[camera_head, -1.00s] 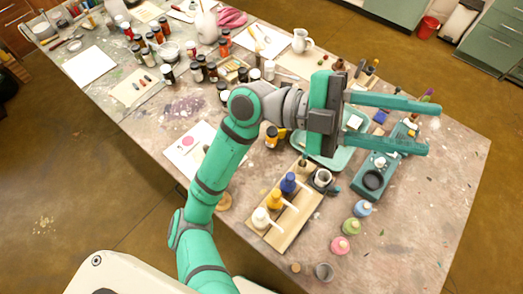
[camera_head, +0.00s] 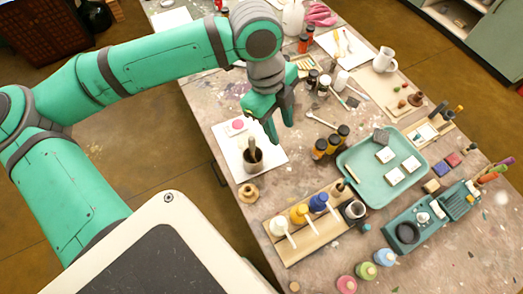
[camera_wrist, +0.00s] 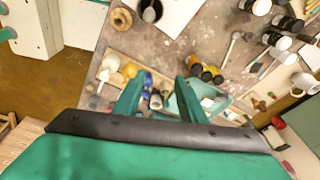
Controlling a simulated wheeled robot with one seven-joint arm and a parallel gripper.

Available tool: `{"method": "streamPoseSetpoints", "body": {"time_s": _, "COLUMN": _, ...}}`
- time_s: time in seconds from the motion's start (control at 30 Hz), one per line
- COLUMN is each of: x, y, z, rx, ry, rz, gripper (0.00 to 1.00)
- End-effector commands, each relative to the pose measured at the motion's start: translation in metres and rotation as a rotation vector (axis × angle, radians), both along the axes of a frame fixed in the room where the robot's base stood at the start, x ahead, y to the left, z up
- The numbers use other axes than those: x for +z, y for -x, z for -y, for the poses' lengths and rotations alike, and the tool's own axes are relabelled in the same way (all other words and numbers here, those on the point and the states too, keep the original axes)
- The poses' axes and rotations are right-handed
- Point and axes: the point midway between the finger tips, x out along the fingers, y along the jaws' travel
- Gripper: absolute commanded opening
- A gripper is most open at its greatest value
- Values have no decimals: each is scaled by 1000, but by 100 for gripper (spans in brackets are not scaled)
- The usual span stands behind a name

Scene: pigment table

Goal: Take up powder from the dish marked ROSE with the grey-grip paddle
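My gripper (camera_head: 280,128) hangs over the table beside the white sheet, fingers apart and nothing between them. In the wrist view my gripper (camera_wrist: 160,84) also shows open, with the rack of bottles beyond it. A pink round patch (camera_head: 237,125) lies on the white sheet. A small pink-topped pot (camera_head: 346,284) stands at the near table edge. No ROSE lettering is readable, so I cannot tell which thing is the marked dish. A pale spoon-like tool (camera_head: 321,119) lies right of my gripper. I cannot make out a grey grip on any paddle.
A dark mortar with a pestle (camera_head: 253,158) stands on the sheet. A wooden rack (camera_head: 297,250) holds white, yellow and blue bottles. Amber jars (camera_head: 320,148) stand near a teal tray (camera_head: 372,186). A teal scale-like box (camera_head: 430,226) is at right.

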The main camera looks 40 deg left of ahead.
Motion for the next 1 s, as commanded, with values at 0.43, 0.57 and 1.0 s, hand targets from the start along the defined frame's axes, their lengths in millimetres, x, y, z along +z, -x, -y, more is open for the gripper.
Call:
{"method": "streamPoseSetpoints", "body": {"time_s": 0.43, "x": -18, "y": 42, "z": -69, "rx": 189, "ry": -185, "rz": -126, "gripper": 37}}
{"method": "streamPoseSetpoints", "body": {"time_s": 0.57, "x": -38, "y": 41, "z": -67, "rx": 184, "ry": -183, "rz": -126, "gripper": 37}}
{"method": "streamPoseSetpoints", "body": {"time_s": 1.0, "x": -79, "y": 41, "z": -65, "rx": 188, "ry": -180, "rz": -125, "gripper": 37}}
